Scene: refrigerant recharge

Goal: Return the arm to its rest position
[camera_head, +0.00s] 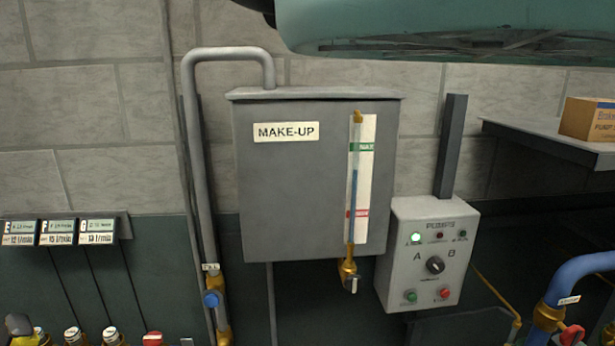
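Neither my arm nor my gripper shows in this view. A grey tank labelled MAKE-UP (290,190) is fixed to the block wall in the middle. A level gauge (360,185) with a blue column and green and red marks is on its front. A brass valve (349,272) with a dark handle sits below the gauge. A grey pump control box (400,270) is at the right, with a lit green lamp, a black A/B knob (435,265), a green button and a red button.
A grey pipe (192,130) with a blue-handled valve (211,299) runs left of the tank. Several flow displays (58,232) are at lower left. A shelf (550,140) with a cardboard box (588,119) is at right. A blue pipe (575,272) is at lower right. A large teal body (450,20) hangs across the top.

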